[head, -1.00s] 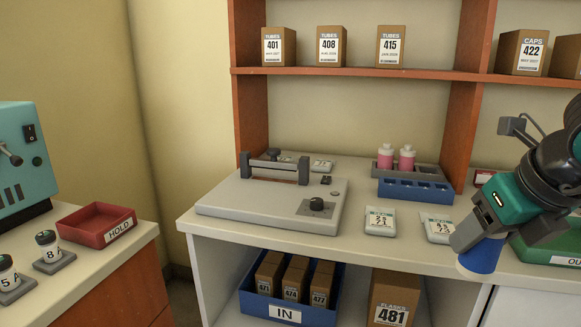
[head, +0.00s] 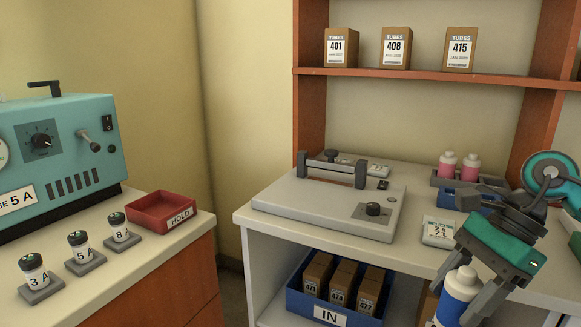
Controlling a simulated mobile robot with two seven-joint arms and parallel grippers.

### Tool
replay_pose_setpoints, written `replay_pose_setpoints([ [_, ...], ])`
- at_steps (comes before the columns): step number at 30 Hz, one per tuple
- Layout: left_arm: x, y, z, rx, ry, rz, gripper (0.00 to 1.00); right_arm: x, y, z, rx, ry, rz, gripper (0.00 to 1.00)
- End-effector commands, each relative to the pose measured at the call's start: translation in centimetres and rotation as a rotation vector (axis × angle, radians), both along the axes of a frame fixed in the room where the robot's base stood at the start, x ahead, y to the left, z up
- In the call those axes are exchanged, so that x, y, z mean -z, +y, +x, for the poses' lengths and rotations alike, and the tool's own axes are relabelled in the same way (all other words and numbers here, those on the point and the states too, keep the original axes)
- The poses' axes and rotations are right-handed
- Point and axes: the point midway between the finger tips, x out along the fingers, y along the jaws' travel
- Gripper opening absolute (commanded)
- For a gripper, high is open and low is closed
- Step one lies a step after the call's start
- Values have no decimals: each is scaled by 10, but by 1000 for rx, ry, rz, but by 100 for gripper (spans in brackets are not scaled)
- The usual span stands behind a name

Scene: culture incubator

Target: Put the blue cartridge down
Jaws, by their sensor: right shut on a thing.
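The cartridge is held in front of the white bench's front edge, close to upright with a slight tilt. Its lower end is partly hidden by a finger and by the picture's edge. My left gripper is not in view.
A red HOLD tray (head: 163,213) and several numbered vials (head: 80,250) stand on the left counter, by a teal machine (head: 50,150). A grey device (head: 330,205) and a blue rack (head: 465,197) occupy the white bench (head: 265,222). A blue IN bin (head: 300,300) sits below.

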Motion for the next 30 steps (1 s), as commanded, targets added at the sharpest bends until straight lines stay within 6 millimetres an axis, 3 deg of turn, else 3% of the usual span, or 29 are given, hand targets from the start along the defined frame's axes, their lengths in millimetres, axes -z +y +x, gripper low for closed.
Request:
replay_pose_setpoints([
  [12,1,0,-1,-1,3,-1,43,37,43,13,-909,-1,-4,24],
  [21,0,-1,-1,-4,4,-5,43,57,59,20,-1421,0,-6,24],
  [22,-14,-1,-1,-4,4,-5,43,44,58,20,-1417,-3,-3,24],
  [30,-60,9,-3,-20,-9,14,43,-3,57,16,-1407,-3,1,24],
])
